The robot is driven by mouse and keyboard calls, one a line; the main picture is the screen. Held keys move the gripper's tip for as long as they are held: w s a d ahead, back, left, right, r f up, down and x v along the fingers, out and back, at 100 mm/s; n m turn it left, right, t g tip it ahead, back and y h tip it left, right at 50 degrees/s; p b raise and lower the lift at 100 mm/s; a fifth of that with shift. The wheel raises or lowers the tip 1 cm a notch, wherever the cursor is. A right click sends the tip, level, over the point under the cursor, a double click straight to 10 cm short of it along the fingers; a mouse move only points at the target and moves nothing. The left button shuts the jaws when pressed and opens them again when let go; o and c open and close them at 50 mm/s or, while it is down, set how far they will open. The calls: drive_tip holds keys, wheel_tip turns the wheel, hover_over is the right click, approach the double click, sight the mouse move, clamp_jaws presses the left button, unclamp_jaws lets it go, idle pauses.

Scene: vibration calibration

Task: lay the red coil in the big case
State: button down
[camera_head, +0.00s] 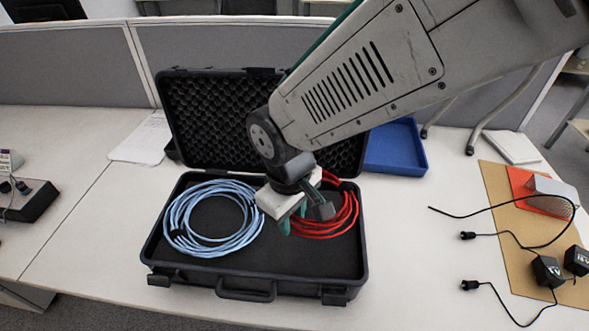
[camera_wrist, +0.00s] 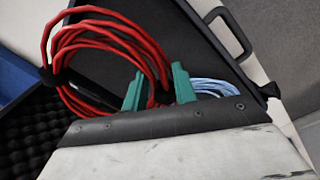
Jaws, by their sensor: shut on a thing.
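The big case (camera_head: 254,286) lies open on the table, its foam-lined lid (camera_head: 225,115) raised at the back. The red coil (camera_head: 343,222) is over the right part of the case; I cannot tell if it touches the foam. My gripper (camera_head: 302,222) is over the middle of the case, shut on the red coil. In the wrist view the coil (camera_wrist: 64,46) shows between and beyond the green fingertips (camera_wrist: 158,92). My gripper hides part of the coil in the head view.
A light blue coil (camera_head: 172,222) lies in the left part of the case. A blue tray (camera_head: 398,150) stands behind right. Black cables with adapters (camera_head: 547,270) and a brown board (camera_head: 500,190) lie at right. Bare table lies between case and cables.

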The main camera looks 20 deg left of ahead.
hover_over(293, 251)
wheel_tip(293, 251, down, 6)
drive_tip(key=shift+s+f, duration=0.1)
drive_tip(key=shift+f, duration=1.85)
drive_tip(key=c, duration=1.1)
unclamp_jaws()
